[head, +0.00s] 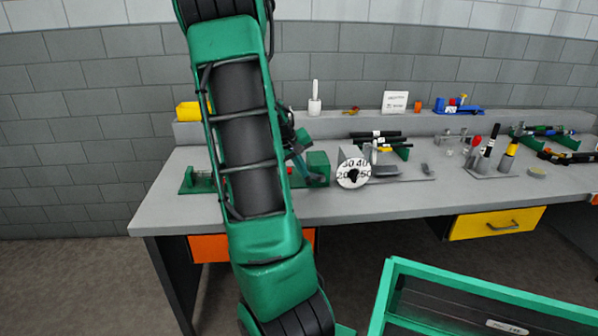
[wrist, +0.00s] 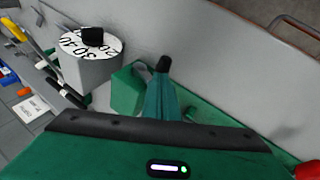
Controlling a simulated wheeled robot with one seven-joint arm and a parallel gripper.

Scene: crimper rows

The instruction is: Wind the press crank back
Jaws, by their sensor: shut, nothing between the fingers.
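A green device lies along the left part of the bench (head: 400,200). Its green block (head: 318,168) shows right of my arm in the head view, and its low left end (head: 195,182) shows on the other side. The block also shows in the wrist view (wrist: 126,92), beside my fingers. A red part (wrist: 308,170) sits at the lower right of the wrist view. I cannot make out the crank clearly; my arm hides the device's middle. My gripper (wrist: 163,66) is shut and empty, its dark tips close beside the block; I cannot tell whether they touch it.
A grey box with a numbered white dial (head: 353,173) and black knob stands right of the green block. Black-handled tools (head: 376,135) and screwdrivers (head: 487,145) stand farther right. A green-rimmed bin (head: 450,283) is in front of the bench. Bare bench lies before the dial.

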